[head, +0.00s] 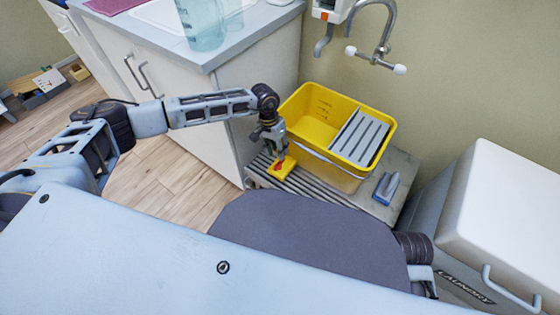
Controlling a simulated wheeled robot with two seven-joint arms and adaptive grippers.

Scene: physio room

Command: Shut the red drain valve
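A small red part, which looks like the drain valve (276,168), shows on a yellow block (286,172) low at the front left of the yellow bucket (304,112). My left gripper (278,157) points down at the red part, with its fingertips at or just above it. The fingers are small and partly cover the red part, so I cannot tell whether they touch it or how far apart they are. My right gripper is out of view.
The bucket has a grey slatted insert and stands on a low grey slatted platform (392,207). A blue-and-grey brush (386,188) lies to its right. A white cabinet (185,95) stands left, a white laundry bin (500,215) right. A wall tap (375,50) hangs above.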

